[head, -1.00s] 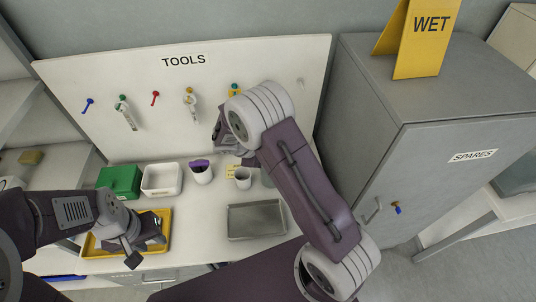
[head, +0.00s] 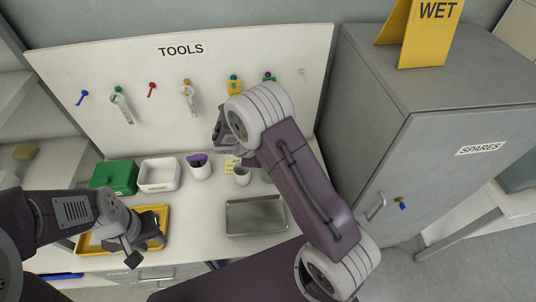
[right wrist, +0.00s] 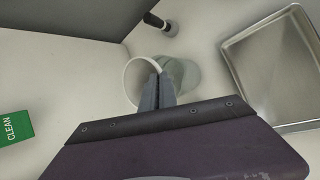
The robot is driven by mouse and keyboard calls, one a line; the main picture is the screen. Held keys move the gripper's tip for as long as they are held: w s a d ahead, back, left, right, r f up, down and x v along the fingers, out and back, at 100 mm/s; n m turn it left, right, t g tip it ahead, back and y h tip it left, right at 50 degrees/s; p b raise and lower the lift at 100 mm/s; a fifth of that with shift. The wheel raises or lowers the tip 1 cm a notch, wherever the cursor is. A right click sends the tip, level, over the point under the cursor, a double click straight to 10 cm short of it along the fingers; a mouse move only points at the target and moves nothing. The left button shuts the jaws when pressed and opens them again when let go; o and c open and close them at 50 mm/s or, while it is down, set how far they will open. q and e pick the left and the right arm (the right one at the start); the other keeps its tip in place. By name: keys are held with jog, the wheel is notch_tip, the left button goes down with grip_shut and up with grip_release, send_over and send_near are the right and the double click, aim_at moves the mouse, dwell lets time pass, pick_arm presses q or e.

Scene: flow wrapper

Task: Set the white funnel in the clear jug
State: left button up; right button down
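The white funnel (right wrist: 132,75) shows as a pale round rim in the right wrist view. In the head view I take the small pale cup-like shape (head: 242,177) under my right gripper to be it. My right gripper (right wrist: 157,84) has its fingers close together at the funnel's right rim, with the rim running between them. The clear jug (right wrist: 187,74) is see-through and stands just right of the funnel; my right arm mostly hides it in the head view (head: 266,176). My left gripper (head: 146,250) hangs over the yellow tray, fingers apart and empty.
A metal tray (head: 256,216) lies at the front right of the bench. The yellow tray (head: 88,245) is front left. A grey cabinet (head: 385,150) stands right.

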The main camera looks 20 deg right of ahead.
dwell(0.4)
jog(key=shift+f+b, duration=1.75)
jog(key=shift+f, duration=0.05)
jog(key=c, duration=1.6)
grip_release()
jog(key=o, duration=0.5)
